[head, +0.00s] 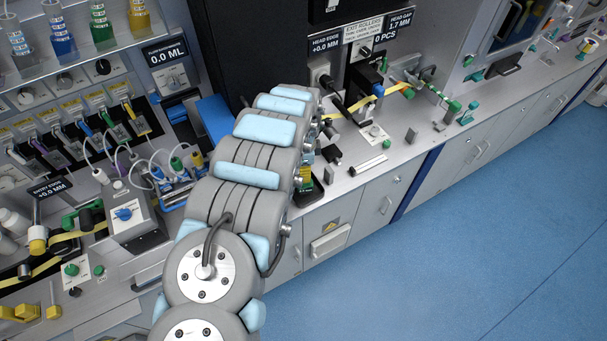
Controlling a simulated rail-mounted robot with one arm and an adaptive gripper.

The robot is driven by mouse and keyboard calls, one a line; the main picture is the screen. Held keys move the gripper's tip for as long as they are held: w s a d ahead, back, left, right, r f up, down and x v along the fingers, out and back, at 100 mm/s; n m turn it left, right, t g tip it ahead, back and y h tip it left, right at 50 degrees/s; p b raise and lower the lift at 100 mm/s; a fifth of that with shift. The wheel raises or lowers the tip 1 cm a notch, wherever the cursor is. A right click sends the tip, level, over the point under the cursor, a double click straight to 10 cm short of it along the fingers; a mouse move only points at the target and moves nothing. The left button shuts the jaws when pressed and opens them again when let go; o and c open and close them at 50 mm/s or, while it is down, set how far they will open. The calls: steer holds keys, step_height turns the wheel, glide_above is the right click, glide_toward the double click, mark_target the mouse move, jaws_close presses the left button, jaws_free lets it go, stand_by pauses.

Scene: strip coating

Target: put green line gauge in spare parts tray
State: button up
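My arm reaches up through the middle of the head view and hides part of the bench. My gripper is not visible; the arm covers where its end would be. I cannot pick out the green line gauge for certain. A small dark item with a green and yellow label (307,176) shows partly at the arm's right edge, and I cannot tell what it is. No tray can be clearly identified as the spare parts tray.
The grey bench (345,184) runs to the upper right. A yellow strip (392,89) passes through the exit rollers. A blue rack of vials (180,185) stands left of my arm. A control box with a blue knob (125,213) is further left. The blue floor (450,260) is clear.

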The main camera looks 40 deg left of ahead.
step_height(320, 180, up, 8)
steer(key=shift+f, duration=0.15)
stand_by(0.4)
